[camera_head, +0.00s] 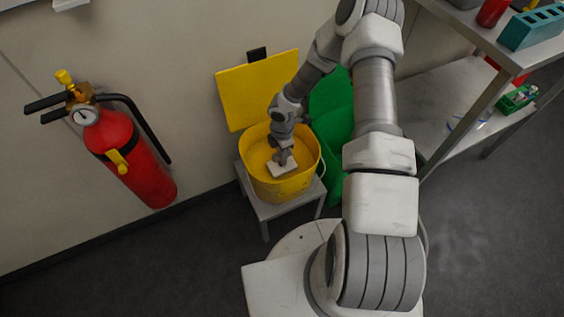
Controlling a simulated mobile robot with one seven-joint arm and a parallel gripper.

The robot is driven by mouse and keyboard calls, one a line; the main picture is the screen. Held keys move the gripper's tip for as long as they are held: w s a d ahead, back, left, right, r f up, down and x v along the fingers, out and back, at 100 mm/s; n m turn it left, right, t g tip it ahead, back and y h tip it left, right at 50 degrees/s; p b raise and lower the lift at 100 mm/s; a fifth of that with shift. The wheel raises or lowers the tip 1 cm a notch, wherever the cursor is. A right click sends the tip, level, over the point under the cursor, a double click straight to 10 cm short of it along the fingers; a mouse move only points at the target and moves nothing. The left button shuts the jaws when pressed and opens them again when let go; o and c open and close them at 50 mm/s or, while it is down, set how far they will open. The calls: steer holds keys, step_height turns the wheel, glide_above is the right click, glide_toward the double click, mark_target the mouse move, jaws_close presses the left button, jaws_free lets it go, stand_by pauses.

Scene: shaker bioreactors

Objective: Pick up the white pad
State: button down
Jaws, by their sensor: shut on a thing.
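The white pad (283,168) is a small, flat, pale block in the head camera view. It is inside the round yellow bin (290,188), near the middle of its opening. My gripper (283,160) reaches down into the bin from above and is shut on the pad. The fingers are small and dark in this view, and the pad's underside is hidden. I cannot tell whether the pad touches the bin's inside. The bin's yellow lid (255,92) stands open behind it, against the wall.
The bin stands on a small grey stool (262,210). A green bin (333,115) is close on its right. A red fire extinguisher (130,155) hangs on the wall at left. A metal shelf table (440,120) with a teal rack (530,28) is at right. Dark floor is clear at lower right.

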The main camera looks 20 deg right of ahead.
steer(key=shift+r, duration=0.1)
stand_by(0.8)
step_height(320, 180, up, 10)
steer(key=p, duration=0.3)
steer(key=c, duration=1.4)
jaws_free()
jaws_close()
